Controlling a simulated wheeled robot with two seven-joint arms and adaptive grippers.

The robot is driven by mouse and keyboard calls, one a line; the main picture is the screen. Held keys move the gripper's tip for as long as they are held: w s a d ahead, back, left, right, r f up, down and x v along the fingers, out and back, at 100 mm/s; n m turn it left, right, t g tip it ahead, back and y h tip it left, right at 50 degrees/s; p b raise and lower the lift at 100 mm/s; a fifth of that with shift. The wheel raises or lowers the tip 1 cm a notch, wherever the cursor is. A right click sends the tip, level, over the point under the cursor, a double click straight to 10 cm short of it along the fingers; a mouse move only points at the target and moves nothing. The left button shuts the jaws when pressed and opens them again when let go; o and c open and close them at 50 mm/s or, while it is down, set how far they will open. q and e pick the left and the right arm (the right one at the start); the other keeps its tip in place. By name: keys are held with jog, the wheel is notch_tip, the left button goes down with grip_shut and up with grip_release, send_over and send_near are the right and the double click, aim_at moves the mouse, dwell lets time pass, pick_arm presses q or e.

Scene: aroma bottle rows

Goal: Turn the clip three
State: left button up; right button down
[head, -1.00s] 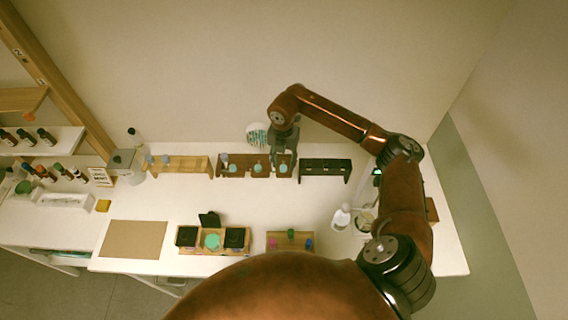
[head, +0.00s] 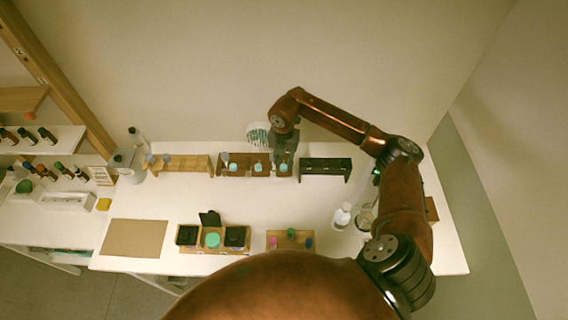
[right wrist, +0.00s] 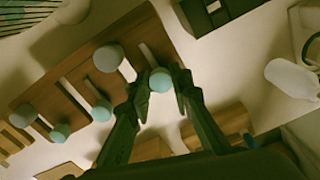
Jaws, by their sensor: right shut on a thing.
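A brown wooden rack (head: 247,172) stands near the back wall with several teal round-topped clips along its front. In the head view one clip (head: 258,168) is at the middle and another (head: 233,167) to its left. My right gripper (head: 283,165) is down at the rack's right end. In the right wrist view my right gripper (right wrist: 161,88) is shut on the teal top of the end clip (right wrist: 160,80). Two more teal tops (right wrist: 102,110) and (right wrist: 60,132) stand free along the rack. My left gripper is out of view.
A grey knob (right wrist: 108,58) sits close beside the gripped clip. A black rack (head: 325,166) stands to the right, a light wooden rack (head: 183,163) to the left. A white bottle (head: 342,215) stands front right. The table between is clear.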

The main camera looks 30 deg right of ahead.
dwell(0.3)
jog(key=n+b, duration=0.3)
jog(key=shift+f+n, duration=0.15)
jog(key=shift+n, duration=0.15)
jog(key=n+b, duration=0.3)
jog(key=n, duration=0.2)
jog(key=shift+w+a, duration=0.1)
jog(key=n+b, duration=0.2)
jog(key=n, duration=0.2)
jog(key=shift+a+n+b, duration=0.1)
jog(key=shift+n+b, duration=0.25)
jog(key=shift+n, duration=0.05)
jog(key=n+b, duration=0.1)
jog(key=n, duration=0.3)
jog(key=shift+b, duration=0.35)
jog(key=shift+n, duration=0.3)
jog(key=c, duration=1.7)
grip_release()
jog(key=shift+c, duration=0.2)
